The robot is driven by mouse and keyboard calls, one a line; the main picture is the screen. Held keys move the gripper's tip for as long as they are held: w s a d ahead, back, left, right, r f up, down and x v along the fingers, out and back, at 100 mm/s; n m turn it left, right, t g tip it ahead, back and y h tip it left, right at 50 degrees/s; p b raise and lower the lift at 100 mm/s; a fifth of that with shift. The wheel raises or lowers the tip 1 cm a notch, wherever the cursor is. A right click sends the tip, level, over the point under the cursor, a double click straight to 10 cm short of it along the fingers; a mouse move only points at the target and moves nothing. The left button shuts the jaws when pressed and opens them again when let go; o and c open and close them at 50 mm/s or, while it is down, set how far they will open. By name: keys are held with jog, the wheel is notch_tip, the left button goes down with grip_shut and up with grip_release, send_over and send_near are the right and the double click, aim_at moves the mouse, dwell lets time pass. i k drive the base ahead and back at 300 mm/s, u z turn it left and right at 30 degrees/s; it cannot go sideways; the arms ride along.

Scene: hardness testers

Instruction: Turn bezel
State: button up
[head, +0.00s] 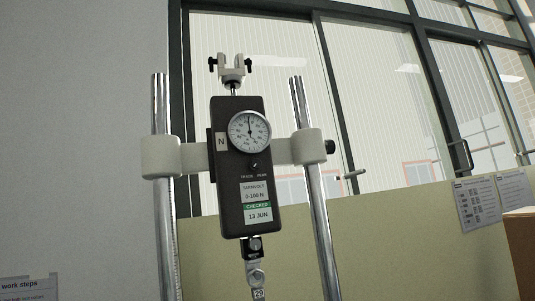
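The bezel (231,135) is the silver ring around a round white dial (250,133) with a dark needle pointing roughly up. The dial sits on the upper part of a black force gauge (229,194), which is held between two upright metal posts. The gauge carries a "0-100 N" label and a green "CHECKED 13 JUN" sticker. My gripper does not show in the head view, so nothing of mine is seen touching the bezel.
The left post (159,110) and right post (313,220) flank the gauge, joined by a pale crossbar with clamp blocks (161,157). A pronged fixture (232,70) is above, a hook piece below. Behind are a low yellowish wall (400,245) and glazing.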

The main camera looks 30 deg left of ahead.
aim_at(239, 128)
jog(key=u, duration=1)
jog(key=k, duration=0.45)
jog(key=z, duration=0.2)
jog(key=i, duration=0.5)
jog(key=z, duration=0.05)
